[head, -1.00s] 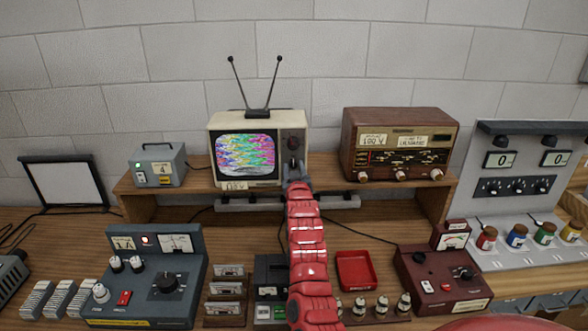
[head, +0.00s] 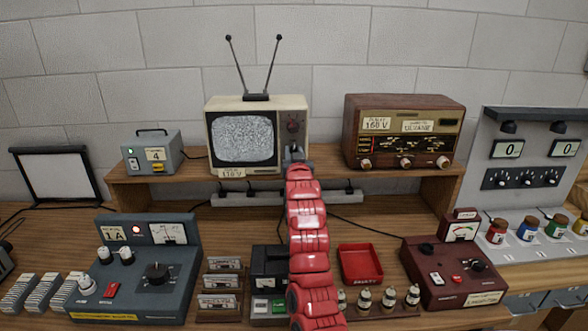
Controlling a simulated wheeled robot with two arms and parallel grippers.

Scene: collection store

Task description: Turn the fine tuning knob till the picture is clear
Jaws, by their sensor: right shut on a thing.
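The small cream television (head: 214,104) with two rabbit-ear antennas stands on the wooden shelf. Its screen (head: 243,138) shows grey-white static with no picture. A dark knob panel (head: 292,115) runs down its right side, with a knob (head: 292,126) visible on it. My right gripper (head: 294,151) is at the lower part of this panel, its red arm reaching up from below. It is shut on a knob there, which the gripper hides. My left gripper is not in view.
A blue-grey meter unit (head: 140,270), a red tray (head: 360,263) and a dark red meter box (head: 450,275) stand on the bench below.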

